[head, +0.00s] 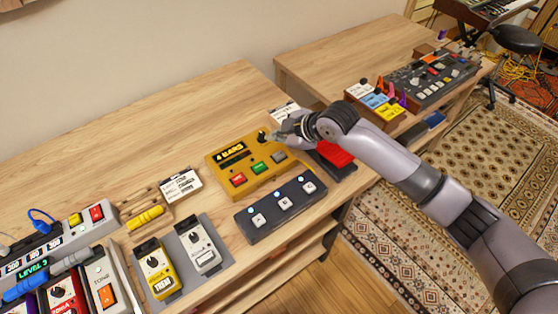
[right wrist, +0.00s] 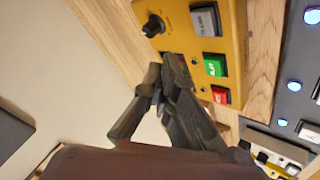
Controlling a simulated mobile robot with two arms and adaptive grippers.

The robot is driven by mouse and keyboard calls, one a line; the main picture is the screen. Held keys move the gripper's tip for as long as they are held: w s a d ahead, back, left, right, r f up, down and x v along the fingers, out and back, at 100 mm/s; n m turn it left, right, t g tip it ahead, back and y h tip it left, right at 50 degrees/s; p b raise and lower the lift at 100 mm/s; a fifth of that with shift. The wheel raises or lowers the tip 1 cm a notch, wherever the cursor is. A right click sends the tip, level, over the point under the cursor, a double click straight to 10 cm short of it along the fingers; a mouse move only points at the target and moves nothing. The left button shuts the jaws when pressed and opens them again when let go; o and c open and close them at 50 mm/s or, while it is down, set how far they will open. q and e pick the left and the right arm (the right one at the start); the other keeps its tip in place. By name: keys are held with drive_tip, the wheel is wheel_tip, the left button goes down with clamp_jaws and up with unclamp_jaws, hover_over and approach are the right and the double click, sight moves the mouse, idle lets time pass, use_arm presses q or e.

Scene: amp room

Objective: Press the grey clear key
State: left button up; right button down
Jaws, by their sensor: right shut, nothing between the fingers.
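The yellow box (head: 222,163) lies on the wooden desk, with a "4 BARS" display, a black knob (head: 263,136) and red, green and grey keys. The grey clear key (head: 278,156) is at the right end of its key row. It shows at the top of the right wrist view (right wrist: 206,21), beside the green key (right wrist: 215,66). My right gripper (head: 278,135) is shut and empty near the box's far right corner, by the knob. In the right wrist view, its fingertips (right wrist: 166,78) appear over the box, apart from the grey key. My left gripper is not in view.
A dark footswitch (head: 280,208) with lit blue lights lies in front of the box. A red-topped pedal (head: 336,153) is to its right, partly behind my arm. Small pedals (head: 204,246) stand at the front left. Bare desk lies behind the box.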

sight(278, 157)
wheel_tip(278, 157, down, 2)
drive_tip(key=shift+f+b, duration=0.15)
drive_tip(key=shift+b, duration=0.45)
drive_tip(key=shift+f+b, duration=0.3)
drive_tip(key=shift+f, duration=0.65)
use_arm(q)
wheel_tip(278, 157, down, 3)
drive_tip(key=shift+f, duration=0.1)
use_arm(e)
drive_tip(key=shift+f, duration=0.2)
drive_tip(key=shift+f, duration=0.3)
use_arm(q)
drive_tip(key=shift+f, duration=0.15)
use_arm(e)
drive_tip(key=shift+f, duration=0.6)
idle(0.4)
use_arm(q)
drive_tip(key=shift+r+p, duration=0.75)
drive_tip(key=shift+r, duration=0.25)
use_arm(e)
drive_tip(key=shift+r, duration=1)
